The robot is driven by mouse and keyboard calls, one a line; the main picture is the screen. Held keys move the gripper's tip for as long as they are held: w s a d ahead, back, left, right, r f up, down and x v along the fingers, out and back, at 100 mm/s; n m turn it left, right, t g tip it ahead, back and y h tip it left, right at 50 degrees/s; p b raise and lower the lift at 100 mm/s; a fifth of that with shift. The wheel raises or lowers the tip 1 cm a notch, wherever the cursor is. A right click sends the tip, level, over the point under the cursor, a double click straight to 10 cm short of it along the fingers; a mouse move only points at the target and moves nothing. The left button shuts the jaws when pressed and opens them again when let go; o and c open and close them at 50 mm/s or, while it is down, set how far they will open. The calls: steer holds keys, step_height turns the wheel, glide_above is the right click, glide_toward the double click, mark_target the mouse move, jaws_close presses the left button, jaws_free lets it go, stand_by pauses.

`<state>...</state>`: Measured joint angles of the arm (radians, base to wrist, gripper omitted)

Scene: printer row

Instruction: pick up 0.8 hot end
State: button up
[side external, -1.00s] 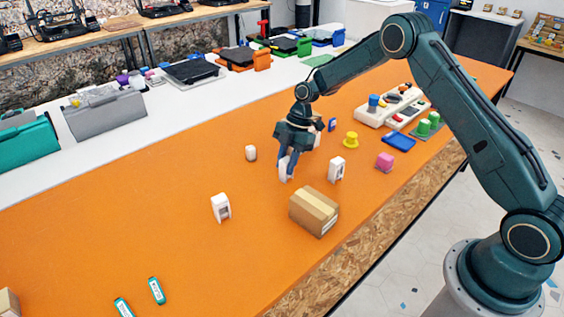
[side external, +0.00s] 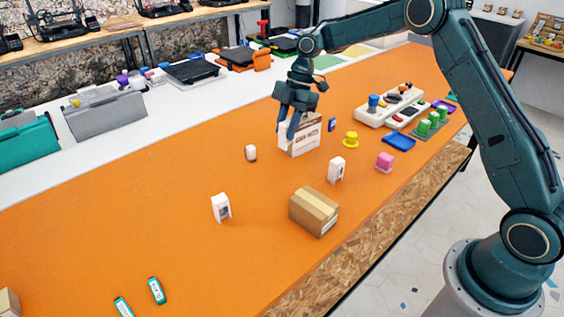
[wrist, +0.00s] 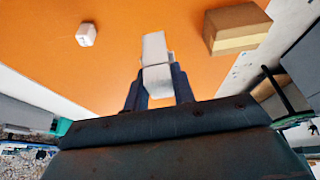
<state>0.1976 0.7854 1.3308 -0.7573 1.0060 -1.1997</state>
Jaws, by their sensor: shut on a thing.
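My gripper (side external: 287,134) is shut on a small white block (side external: 283,136) and holds it raised above the orange table. In the wrist view the white block (wrist: 154,48) sits between the dark fingers (wrist: 157,88) and sticks out past them. Any label on it is too small to read, so I cannot tell whether it is the 0.8 hot end. Two similar white upright pieces with dark fronts stand on the table, one at the front left (side external: 221,207) and one to the right (side external: 337,169).
A box with a white printed front (side external: 306,137) stands right behind the held block. A taped cardboard box (side external: 313,211) stands nearer. A small white piece (side external: 250,153), a yellow part (side external: 351,139), a pink block (side external: 385,161) and a blue tray (side external: 398,142) lie around. The left table is mostly clear.

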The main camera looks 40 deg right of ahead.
mark_target(286, 123)
step_height(286, 123, up, 8)
stand_by(0.4)
stand_by(0.6)
